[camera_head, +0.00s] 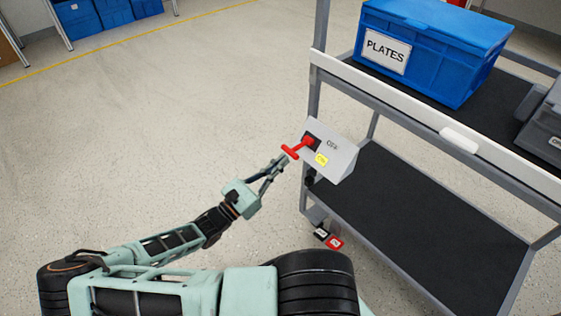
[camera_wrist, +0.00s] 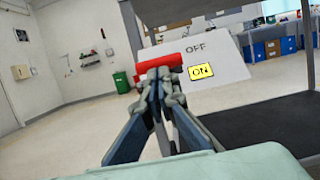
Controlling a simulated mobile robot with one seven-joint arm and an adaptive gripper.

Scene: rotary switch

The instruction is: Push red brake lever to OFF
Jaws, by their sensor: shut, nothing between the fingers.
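The red brake lever (camera_head: 297,148) sticks out from a light grey switch box (camera_head: 342,157) on the left post of a cart. The box carries a dark OFF marking and a yellow ON label (camera_head: 321,160). In the wrist view the red lever bar (camera_wrist: 158,62) lies just beyond my fingertips, left of the OFF text (camera_wrist: 196,48) and the yellow ON label (camera_wrist: 201,71). My gripper (camera_head: 280,161) is shut and empty, its tips close to the lever's bar. In the wrist view my gripper (camera_wrist: 160,80) covers part of the lever; I cannot tell whether they touch.
The cart has a dark lower shelf (camera_head: 430,215) and an upper shelf with a white front edge (camera_head: 400,111). A blue PLATES crate (camera_head: 455,60) stands on top. Small black and red pedals (camera_head: 334,242) sit low by the cart post. The floor on the left is clear.

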